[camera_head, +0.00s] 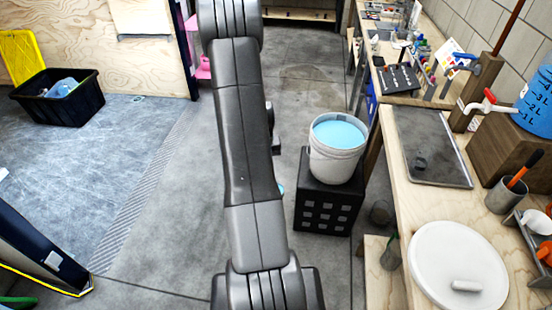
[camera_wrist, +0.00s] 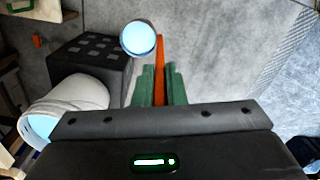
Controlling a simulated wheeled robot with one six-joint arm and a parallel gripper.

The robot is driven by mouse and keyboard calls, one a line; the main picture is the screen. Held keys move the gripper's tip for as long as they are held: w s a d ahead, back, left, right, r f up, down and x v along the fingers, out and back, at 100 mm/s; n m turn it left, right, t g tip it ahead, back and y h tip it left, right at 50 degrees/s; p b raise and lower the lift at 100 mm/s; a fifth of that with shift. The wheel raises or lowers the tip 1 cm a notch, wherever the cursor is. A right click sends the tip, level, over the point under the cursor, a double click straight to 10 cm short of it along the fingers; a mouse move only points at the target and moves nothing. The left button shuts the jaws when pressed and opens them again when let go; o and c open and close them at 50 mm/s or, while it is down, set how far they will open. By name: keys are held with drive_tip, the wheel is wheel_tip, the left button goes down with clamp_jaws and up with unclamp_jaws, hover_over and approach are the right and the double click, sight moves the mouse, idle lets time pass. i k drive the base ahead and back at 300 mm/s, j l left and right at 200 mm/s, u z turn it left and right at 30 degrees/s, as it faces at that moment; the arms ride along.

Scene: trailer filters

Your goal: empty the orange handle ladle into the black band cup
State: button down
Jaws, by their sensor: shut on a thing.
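My gripper (camera_wrist: 160,84) has green fingers and is shut on the orange handle (camera_wrist: 161,58) of the ladle in the wrist view. The ladle's round bowl (camera_wrist: 139,38) sits at the handle's far end and shows light blue liquid inside. In the head view my gripper is hidden behind my arm; a small patch of light blue (camera_head: 281,188) beside the arm may be the ladle. I cannot pick out a cup with a black band in either view.
A white bucket (camera_head: 335,165) of light blue liquid stands on a black crate (camera_head: 322,213); the bucket (camera_wrist: 78,94) also shows in the wrist view. The workbench at right holds a white lid (camera_head: 445,255), a grey holder (camera_head: 505,198) and a blue container (camera_head: 538,105).

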sight(423, 158)
drive_tip(key=i+j, duration=0.35)
drive_tip(key=j, duration=0.15)
drive_tip(key=i+j+z, duration=0.1)
drive_tip(key=z, duration=0.15)
drive_tip(key=i+j+z, duration=0.1)
drive_tip(key=j+z, duration=0.2)
drive_tip(key=z, duration=0.65)
